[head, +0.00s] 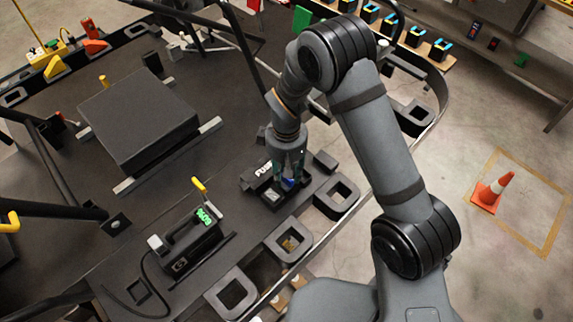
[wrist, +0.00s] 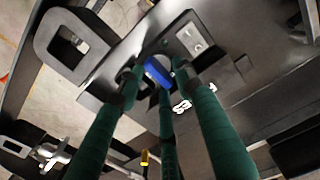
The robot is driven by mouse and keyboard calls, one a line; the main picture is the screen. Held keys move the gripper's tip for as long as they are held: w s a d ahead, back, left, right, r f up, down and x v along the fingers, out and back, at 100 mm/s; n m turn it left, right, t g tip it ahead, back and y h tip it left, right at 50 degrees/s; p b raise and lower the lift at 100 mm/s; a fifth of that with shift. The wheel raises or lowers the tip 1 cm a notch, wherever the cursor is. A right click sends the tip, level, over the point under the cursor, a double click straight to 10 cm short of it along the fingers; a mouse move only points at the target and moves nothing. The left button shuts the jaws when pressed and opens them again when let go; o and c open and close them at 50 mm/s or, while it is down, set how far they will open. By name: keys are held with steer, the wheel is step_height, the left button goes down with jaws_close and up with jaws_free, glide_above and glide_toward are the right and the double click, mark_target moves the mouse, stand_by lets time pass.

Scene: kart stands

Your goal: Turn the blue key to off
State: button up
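The blue key (wrist: 158,70) sits on a dark panel and shows between my fingertips in the wrist view. A small patch of the blue key (head: 289,183) shows below my gripper in the head view. My gripper (head: 287,174) has green fingers and points down over the dark fuse box (head: 262,190). In the wrist view my gripper (wrist: 157,78) has its fingertips apart on either side of the key, with a gap showing. A third finger partly covers the key's lower side. I cannot tell whether any finger touches it, or which way the key is set.
A device with a green display (head: 204,216) and a yellow-tipped lever (head: 199,184) stand left of the fuse box. Square dark frames (head: 337,198) line the platform's right edge. A large black box (head: 138,117) lies further left.

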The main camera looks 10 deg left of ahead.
step_height(320, 180, up, 12)
steer(key=shift+f, duration=0.2)
steer(key=shift+f, duration=0.1)
step_height(320, 180, down, 12)
steer(key=shift+s+r, duration=0.1)
steer(key=shift+r, duration=0.15)
steer(key=shift+f+m, duration=0.25)
steer(key=shift+m, duration=0.05)
steer(key=m, duration=0.4)
steer(key=shift+d, duration=0.15)
